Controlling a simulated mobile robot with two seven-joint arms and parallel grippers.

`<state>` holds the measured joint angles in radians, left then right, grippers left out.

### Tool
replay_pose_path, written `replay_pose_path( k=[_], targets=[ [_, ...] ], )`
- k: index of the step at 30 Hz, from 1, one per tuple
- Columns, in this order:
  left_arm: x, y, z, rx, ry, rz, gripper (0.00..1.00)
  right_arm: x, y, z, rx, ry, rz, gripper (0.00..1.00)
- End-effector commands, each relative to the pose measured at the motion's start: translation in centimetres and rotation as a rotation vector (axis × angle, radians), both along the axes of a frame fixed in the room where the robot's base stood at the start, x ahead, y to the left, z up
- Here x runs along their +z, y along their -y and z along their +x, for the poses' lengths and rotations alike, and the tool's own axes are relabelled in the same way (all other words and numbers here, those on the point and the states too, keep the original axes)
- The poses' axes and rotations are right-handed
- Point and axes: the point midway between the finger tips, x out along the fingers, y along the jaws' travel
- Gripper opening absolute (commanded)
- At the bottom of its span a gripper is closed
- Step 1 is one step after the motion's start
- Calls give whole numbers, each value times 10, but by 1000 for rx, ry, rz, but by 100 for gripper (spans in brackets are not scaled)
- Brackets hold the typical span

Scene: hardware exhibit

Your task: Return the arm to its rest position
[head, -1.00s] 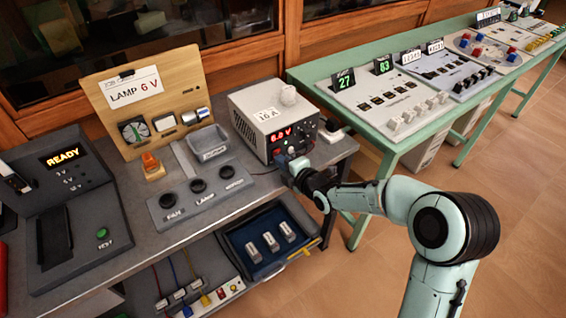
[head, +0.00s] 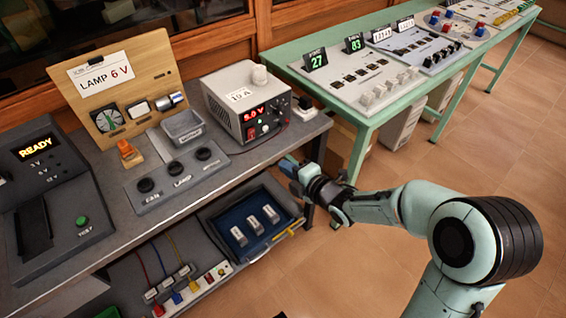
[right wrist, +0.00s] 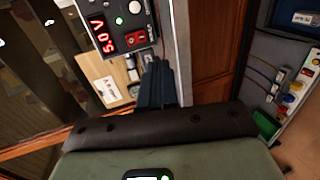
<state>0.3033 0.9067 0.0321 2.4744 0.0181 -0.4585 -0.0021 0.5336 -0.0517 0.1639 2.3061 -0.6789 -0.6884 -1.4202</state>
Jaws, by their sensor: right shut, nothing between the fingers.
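My right arm comes in from the right in the head view. Its gripper (head: 287,166) is shut and empty, in front of the bench's right end and apart from the power supply (head: 247,105). In the right wrist view the shut blue-grey fingers (right wrist: 157,80) point up the picture, beside the power supply (right wrist: 120,22). The supply's red display reads 5.0 V in both views. My left gripper is not in view.
The grey bench (head: 232,172) holds a READY tester (head: 52,185), a wooden LAMP 6 V board (head: 118,92) and a knob panel (head: 180,178). A blue drawer tray (head: 225,222) sits below. A green table (head: 385,112) stands behind. Floor at right is clear.

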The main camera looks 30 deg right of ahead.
Motion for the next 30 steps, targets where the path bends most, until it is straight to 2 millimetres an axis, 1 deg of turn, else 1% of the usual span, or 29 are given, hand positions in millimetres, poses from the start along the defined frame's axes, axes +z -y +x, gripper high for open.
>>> replay_pose_path(
  k=[14,17,20,23,24,26,27,29,30],
  targets=[
    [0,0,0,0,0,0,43,0,0,0,-1,-1,2,0],
    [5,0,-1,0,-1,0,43,-9,-2,-1,-15,-34,56,0],
    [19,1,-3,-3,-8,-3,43,-37,-10,-5,-73,-137,227,0],
    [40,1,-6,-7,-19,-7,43,-86,-27,-19,-196,-320,500,0],
    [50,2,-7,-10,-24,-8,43,-108,-38,-30,-264,-409,620,0],
    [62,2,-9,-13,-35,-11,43,-141,-55,-50,-383,-545,787,0],
    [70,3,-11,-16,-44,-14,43,-161,-68,-66,-473,-635,891,0],
    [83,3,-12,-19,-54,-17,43,-187,-88,-93,-621,-768,1026,0],
    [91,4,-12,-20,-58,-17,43,-202,-102,-114,-729,-855,1103,0]
  ],
)
